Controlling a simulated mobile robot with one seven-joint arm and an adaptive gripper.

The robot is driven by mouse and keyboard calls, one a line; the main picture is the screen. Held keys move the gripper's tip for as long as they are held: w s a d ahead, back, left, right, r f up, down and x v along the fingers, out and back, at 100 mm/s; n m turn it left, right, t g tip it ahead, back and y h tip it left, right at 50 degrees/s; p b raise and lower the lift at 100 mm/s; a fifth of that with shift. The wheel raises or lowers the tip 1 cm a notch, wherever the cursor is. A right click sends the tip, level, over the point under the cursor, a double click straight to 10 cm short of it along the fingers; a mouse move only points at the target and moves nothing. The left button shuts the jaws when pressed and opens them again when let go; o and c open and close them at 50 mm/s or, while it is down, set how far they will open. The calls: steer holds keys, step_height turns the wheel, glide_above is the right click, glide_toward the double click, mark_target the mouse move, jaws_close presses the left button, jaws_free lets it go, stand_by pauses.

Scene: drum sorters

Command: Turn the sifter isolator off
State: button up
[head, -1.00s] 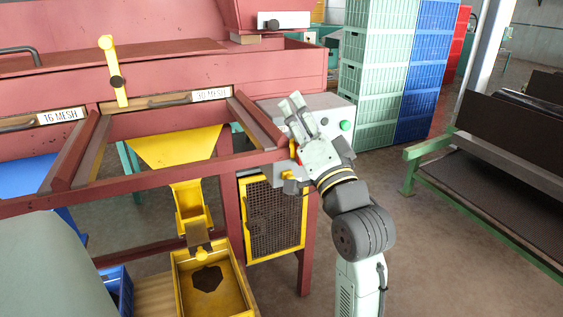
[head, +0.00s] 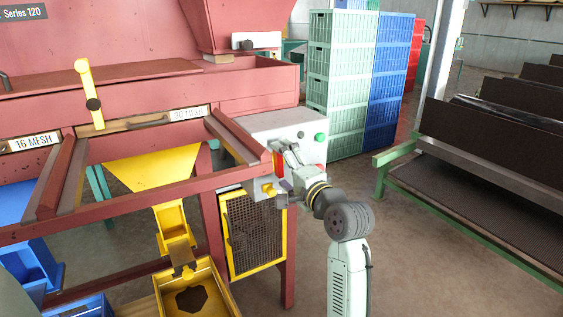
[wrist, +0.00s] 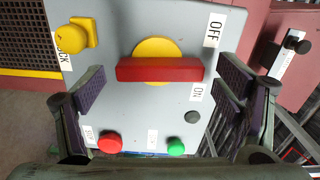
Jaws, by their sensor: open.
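The sifter isolator is a red bar handle (wrist: 160,69) on a yellow disc (wrist: 155,48), on a grey control panel (wrist: 130,25). The bar lies level in the wrist view, its right end close to the ON label (wrist: 197,92), with the OFF label (wrist: 214,30) above it. My gripper (wrist: 162,88) is open, one finger to the left of the bar and one to its right; I cannot tell whether they touch it. In the head view my gripper (head: 284,160) is at the panel's front face and mostly hides the isolator.
A yellow knob (wrist: 76,37) by a LOCK label, a red button (wrist: 109,143), a green button (wrist: 175,147) and a dark button (wrist: 192,117) share the panel. The red sifter frame (head: 150,190) is left of my arm.

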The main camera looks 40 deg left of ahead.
steer(key=shift+w+a, duration=0.15)
steer(key=shift+a, duration=0.35)
steer(key=c, duration=1.2)
steer(key=shift+o, duration=0.2)
steer(key=n+b, duration=0.1)
steer(key=n, duration=0.3)
steer(key=shift+n+b, duration=0.45)
steer(key=shift+n, duration=1.65)
